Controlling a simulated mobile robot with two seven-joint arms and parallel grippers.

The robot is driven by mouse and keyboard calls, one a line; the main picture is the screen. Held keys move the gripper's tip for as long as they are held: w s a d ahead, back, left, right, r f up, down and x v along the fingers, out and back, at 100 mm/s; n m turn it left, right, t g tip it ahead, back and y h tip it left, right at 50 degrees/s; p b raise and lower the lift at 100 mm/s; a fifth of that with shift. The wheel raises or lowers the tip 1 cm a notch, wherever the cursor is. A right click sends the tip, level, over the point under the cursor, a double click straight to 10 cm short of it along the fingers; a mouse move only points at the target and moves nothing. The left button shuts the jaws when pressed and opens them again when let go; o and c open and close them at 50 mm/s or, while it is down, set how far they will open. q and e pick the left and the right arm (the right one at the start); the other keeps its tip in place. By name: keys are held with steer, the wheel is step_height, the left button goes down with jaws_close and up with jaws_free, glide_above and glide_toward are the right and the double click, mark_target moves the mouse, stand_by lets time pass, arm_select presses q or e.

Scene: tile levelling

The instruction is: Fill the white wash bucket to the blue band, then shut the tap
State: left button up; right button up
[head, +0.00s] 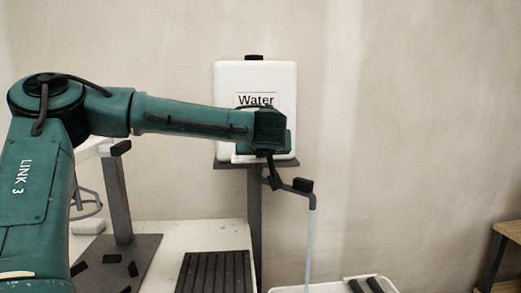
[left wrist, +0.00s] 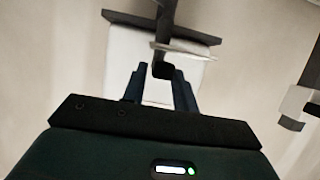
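A white water container (head: 228,90) labelled "Water" sits on a dark shelf on a post. A dark tap spout (head: 312,197) sticks out below it to the right, with a black block (head: 303,185) on top. A thin water stream (head: 309,245) falls from the spout. A white rim (head: 290,289) shows at the bottom edge below it, probably the wash bucket; its inside, water level and blue band are not visible. My left gripper (head: 271,172) is at the tap. In the left wrist view its fingers (left wrist: 160,80) are apart, with a dark block (left wrist: 163,70) between or beyond them. My right gripper is not in view.
A pale table (head: 195,236) with a black ribbed mat (head: 213,274) lies below the container. A dark stand (head: 122,200) with several small black pieces on its base is at left. Two dark bars lie at the white rim. A wooden shelf (head: 512,229) stands at the right edge.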

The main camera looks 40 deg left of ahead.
arm_select(q)
steer(key=shift+o, duration=1.3)
steer(key=shift+s, duration=0.1)
steer(key=v, duration=1.3)
steer(key=shift+b, duration=0.4)
stand_by(4.9)
